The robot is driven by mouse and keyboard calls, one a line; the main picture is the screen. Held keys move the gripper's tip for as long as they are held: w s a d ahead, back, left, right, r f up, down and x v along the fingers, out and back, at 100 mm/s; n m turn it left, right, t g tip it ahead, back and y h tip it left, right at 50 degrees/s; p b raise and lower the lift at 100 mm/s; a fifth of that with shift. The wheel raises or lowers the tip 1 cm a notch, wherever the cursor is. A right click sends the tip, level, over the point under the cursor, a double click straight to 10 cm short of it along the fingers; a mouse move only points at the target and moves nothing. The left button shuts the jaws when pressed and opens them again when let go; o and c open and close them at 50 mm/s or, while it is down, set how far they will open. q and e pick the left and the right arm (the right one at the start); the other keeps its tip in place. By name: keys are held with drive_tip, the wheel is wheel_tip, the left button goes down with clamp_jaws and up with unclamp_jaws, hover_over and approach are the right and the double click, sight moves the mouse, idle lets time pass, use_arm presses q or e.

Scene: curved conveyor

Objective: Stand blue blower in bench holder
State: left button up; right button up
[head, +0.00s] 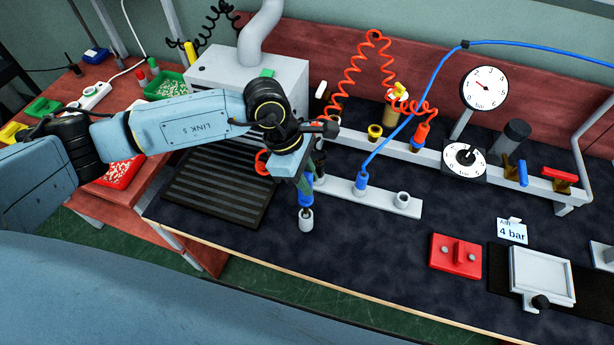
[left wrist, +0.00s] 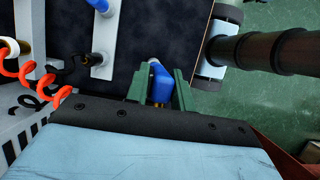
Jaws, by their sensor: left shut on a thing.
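The blue blower (head: 306,199) is between the green fingers of my left gripper (head: 305,184), above the front part of the dark bench. In the left wrist view the blower (left wrist: 158,80) shows between the fingers of the left gripper (left wrist: 160,92), which is shut on it. A pale grey cylinder (head: 306,222) shows directly below the blue; I cannot tell whether it belongs to the blower. To the right, a white strip (head: 384,196) carries round sockets. One holds a blue hose end (head: 361,181); another, the open grey socket (head: 402,200), is empty. My right gripper is not in view.
A black ribbed mat (head: 215,192) lies left of the gripper. Orange coiled hose (head: 352,75), a blue hose (head: 425,90) and gauges stand behind. A red block (head: 456,255) and a white tray (head: 541,275) are at the right. The dark bench (head: 375,245) is clear in front.

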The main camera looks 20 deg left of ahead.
use_arm(q)
drive_tip(key=shift+f+b, duration=3.25)
drive_tip(key=shift+f, duration=0.3)
drive_tip(key=o, duration=1)
drive_tip(key=shift+o, duration=0.2)
drive_tip(key=v, duration=1.3)
drive_tip(key=shift+r, duration=0.25)
